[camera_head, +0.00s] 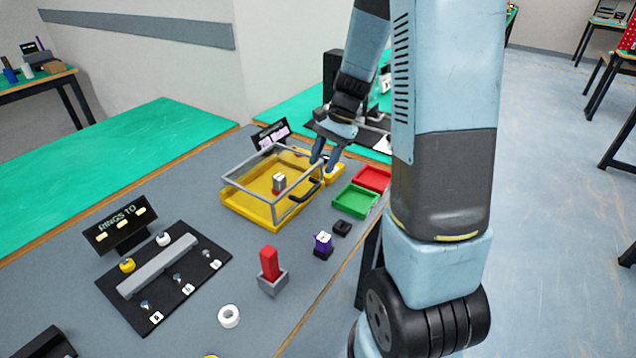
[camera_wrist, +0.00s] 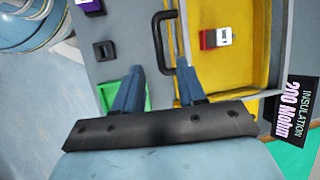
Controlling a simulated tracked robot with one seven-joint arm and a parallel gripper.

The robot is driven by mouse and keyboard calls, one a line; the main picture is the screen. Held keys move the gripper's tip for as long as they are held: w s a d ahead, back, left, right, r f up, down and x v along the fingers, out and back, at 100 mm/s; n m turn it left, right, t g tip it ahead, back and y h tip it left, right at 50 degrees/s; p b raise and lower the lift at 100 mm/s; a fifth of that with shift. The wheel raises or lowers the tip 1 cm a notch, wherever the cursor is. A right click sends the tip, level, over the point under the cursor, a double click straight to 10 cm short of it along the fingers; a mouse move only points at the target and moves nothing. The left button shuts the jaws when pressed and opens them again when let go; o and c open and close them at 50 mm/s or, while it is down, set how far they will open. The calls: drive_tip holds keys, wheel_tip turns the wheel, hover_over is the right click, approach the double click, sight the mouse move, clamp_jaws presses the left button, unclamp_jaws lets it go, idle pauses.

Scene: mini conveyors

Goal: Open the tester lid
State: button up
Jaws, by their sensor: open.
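The tester is a yellow tray (camera_head: 240,206) with a grey-framed lid (camera_head: 243,162) over it; the lid looks down. A black handle (camera_head: 308,191) is on the lid's right side, and it shows in the wrist view (camera_wrist: 158,45). A red and white block (camera_head: 279,184) sits inside, also in the wrist view (camera_wrist: 215,38). My gripper (camera_head: 324,166) is open, at the tester's back right. In the wrist view my gripper (camera_wrist: 160,82) has its fingertips spread on either side of the handle's line. I cannot tell how far they are above it, and no contact shows.
A display (camera_wrist: 293,110) reading "INSULATION 200 MOhm" stands behind the tester. Green (camera_head: 355,200) and red (camera_head: 372,179) trays lie to its right. A black square socket (camera_head: 342,228), a purple block (camera_head: 323,243) and a red block (camera_head: 269,262) in a grey holder stand in front.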

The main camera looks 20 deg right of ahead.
sight(311, 190)
drive_tip(key=x, duration=0.7)
drive_tip(key=shift+a+f, duration=0.15)
drive_tip(key=shift+f, duration=0.05)
drive_tip(key=shift+c, duration=0.3)
clamp_jaws()
